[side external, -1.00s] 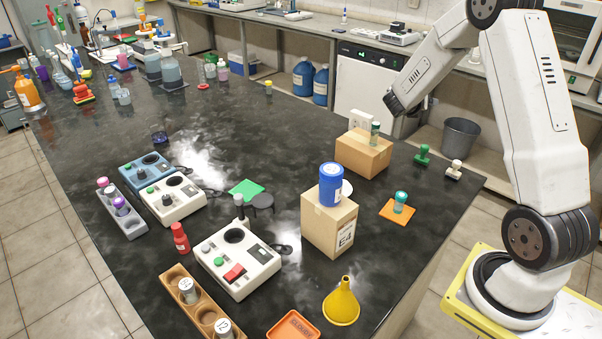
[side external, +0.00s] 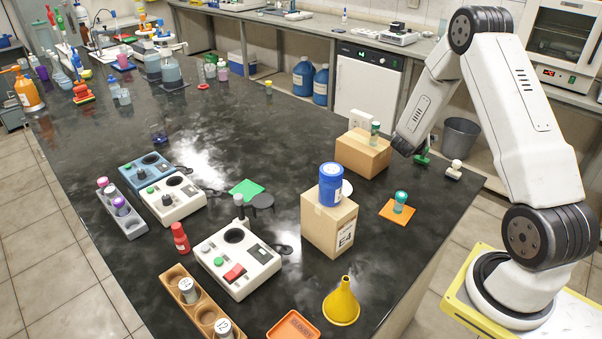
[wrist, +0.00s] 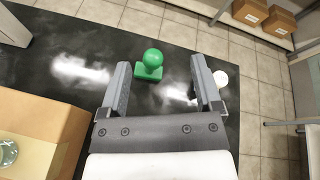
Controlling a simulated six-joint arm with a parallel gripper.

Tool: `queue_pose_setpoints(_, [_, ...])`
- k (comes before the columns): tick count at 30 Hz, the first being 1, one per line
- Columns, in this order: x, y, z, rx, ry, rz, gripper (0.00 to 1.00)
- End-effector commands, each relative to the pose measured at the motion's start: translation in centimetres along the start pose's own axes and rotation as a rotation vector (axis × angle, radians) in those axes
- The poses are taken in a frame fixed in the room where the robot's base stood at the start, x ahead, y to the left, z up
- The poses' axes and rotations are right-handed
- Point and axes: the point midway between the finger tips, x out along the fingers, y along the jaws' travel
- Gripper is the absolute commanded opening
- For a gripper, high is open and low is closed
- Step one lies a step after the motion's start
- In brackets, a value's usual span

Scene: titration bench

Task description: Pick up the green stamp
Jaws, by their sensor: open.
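The green stamp (side external: 422,159) stands upright on the black bench near its right edge, with a round knob on a rectangular base. In the wrist view the green stamp (wrist: 150,66) shows just beyond and between the two fingers. My gripper (wrist: 158,72) is open and empty, and its fingers point toward the stamp. In the side view my wrist end (side external: 404,147) is low beside the stamp and partly covers it; the fingers are hard to make out there. I cannot tell the exact gap to the stamp.
A white stamp (side external: 454,169) stands close to the right of the green one, near my right finger in the wrist view (wrist: 220,78). A cardboard box (side external: 362,157) with a vial on top stands to the left. The bench edge lies just beyond the stamps.

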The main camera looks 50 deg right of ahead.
Motion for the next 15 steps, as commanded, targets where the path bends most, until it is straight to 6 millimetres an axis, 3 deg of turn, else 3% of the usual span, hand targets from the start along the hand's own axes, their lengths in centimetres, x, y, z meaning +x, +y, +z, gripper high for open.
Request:
queue_pose_setpoints(1, [0.4,0.4,-1.1,-0.005,0.003,0.0,0.83])
queue_pose_setpoints(6, [1.3,1.2,-3.1,-0.001,0.001,0.0,0.83])
queue_pose_setpoints(15, [1.6,1.4,-3.7,0.0,-0.001,-0.001,0.83])
